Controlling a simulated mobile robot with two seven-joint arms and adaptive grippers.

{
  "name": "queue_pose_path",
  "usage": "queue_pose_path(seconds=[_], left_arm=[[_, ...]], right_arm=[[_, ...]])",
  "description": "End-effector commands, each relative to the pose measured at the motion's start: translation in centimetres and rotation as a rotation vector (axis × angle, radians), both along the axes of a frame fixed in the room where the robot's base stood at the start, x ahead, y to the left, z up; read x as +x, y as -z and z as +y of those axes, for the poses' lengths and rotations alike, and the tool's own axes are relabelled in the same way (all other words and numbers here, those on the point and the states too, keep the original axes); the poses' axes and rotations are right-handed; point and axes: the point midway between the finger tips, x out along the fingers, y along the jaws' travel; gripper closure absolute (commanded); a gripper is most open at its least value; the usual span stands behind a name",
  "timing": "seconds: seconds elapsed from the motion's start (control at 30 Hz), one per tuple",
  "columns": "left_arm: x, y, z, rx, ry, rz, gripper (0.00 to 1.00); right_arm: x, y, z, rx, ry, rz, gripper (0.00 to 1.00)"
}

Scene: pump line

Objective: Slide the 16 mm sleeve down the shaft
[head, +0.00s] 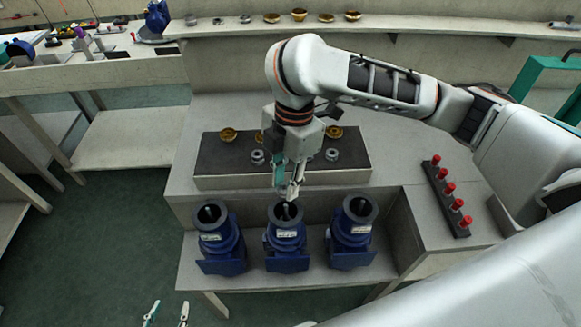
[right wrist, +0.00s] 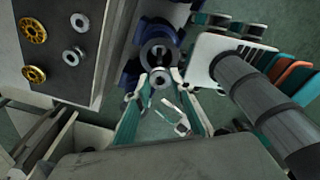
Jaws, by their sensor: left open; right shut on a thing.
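Three blue pumps stand in a row on the low bench: a left one (head: 221,245), a middle one (head: 287,247) and a right one (head: 351,240). Each has a dark round opening on top; a thin shaft (head: 286,212) shows in the middle one. My right gripper (head: 289,196) points down just above the middle pump. In the right wrist view its fingers are shut on a small grey sleeve (right wrist: 161,78), in front of the pump's round flange (right wrist: 158,50). I cannot tell whether the sleeve is around the shaft. My left gripper (head: 166,315) is open and empty at the bottom edge.
A dark mat (head: 215,173) behind the pumps holds brass rings (head: 229,134) and grey rings (head: 331,154). A dark rack with red knobs (head: 447,198) stands to the right. More brass parts (head: 299,14) sit on the back shelf. The floor at the left is clear.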

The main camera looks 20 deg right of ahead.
Motion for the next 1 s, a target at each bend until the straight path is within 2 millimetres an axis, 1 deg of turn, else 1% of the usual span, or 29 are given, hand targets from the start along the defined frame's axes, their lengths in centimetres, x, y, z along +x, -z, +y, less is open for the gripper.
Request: queue_pose_path(seconds=[0.13, 0.27, 0.4, 0.43, 0.57, 0.8, 1.0], left_arm=[[0.1, 0.7, -0.1, 0.0, 0.006, -0.006, 0.58], [0.4, 1.1, -0.8, -0.01, 0.02, -0.023, 0.58], [1.2, 0.4, -2.4, -0.032, 0.045, -0.06, 0.58], [1.3, 0.4, -2.5, -0.035, 0.045, -0.066, 0.58], [1.6, 1.3, -2.3, -0.032, 0.044, -0.069, 0.58], [1.1, 2.9, -2.0, -0.024, 0.04, -0.05, 0.58], [1.0, 3.1, -2.0, -0.024, 0.039, -0.045, 0.58]], right_arm=[[-0.1, 0.8, 0.1, 0.0, -0.007, -0.001, 1.0], [-0.1, 1.8, 0.1, 0.001, -0.005, 0.001, 1.0], [-0.1, 2.7, 0.1, 0.001, -0.005, 0.0, 1.0], [-0.1, 2.8, 0.1, 0.001, -0.005, 0.0, 1.0], [-0.1, 3.3, 0.1, 0.001, -0.004, 0.0, 1.0], [0.0, 3.6, 0.1, 0.001, -0.003, -0.001, 1.0], [0.0, 3.6, 0.1, 0.001, -0.003, -0.001, 1.0]])
